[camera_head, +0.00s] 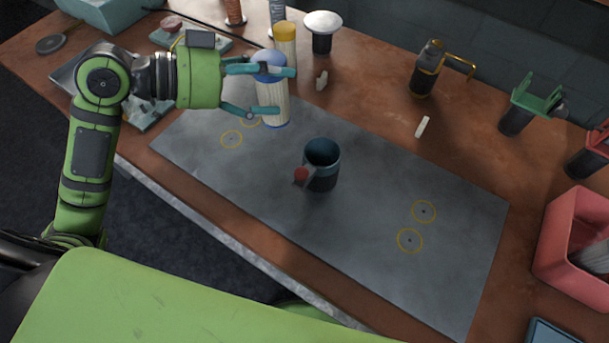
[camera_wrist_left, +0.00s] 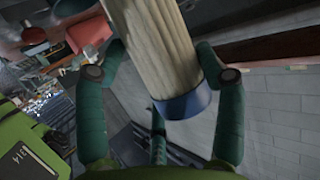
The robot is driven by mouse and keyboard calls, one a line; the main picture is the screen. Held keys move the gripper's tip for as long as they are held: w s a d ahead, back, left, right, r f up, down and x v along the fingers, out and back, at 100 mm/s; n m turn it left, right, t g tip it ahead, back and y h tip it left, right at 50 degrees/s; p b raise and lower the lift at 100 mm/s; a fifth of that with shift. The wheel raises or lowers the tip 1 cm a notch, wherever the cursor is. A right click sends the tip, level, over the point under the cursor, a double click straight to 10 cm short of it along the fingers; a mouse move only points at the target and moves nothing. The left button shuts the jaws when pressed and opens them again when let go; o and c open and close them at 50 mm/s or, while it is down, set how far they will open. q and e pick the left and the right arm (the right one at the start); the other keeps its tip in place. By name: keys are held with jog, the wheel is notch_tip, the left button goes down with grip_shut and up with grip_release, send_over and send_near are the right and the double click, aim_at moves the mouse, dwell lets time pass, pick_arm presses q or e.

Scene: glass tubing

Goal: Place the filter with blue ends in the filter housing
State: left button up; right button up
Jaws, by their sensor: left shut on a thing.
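The filter with blue ends (camera_head: 272,106) is a pale ribbed cylinder, held upright at the back left of the grey mat. My left gripper (camera_head: 268,91) is shut around its upper part. In the left wrist view the filter (camera_wrist_left: 158,40) and one blue end (camera_wrist_left: 185,104) show between the fingers of my left gripper (camera_wrist_left: 160,75). The filter housing (camera_head: 321,168) appears to be the dark open-topped cup with a red knob at its side, standing on the mat to the right of and nearer than the filter. My right gripper is out of view.
The grey mat (camera_head: 370,205) has yellow ring marks and free room around the housing. A yellow-ended filter (camera_head: 285,38) stands just behind the held one. A white-capped dark pot (camera_head: 322,32), clamps and a pink bin (camera_head: 575,238) stand along the back and right.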

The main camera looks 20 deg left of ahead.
pick_arm(q)
jog(key=b, duration=0.2)
jog(key=d+f+b, duration=0.1)
jog(key=b, duration=0.1)
jog(key=shift+w+f, duration=0.25)
jog(key=shift+w, duration=0.15)
jog(key=shift+a, duration=0.1)
notch_tip(320, 180, down, 5)
jog(key=shift+f+b, duration=0.1)
jog(key=shift+b, duration=0.4)
jog(key=shift+f, duration=2.25)
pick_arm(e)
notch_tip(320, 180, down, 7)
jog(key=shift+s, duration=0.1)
pick_arm(q)
jog(key=shift+f+b, duration=0.2)
jog(key=shift+b, duration=0.1)
jog(key=o, duration=1.2)
jog(key=shift+c, duration=0.2)
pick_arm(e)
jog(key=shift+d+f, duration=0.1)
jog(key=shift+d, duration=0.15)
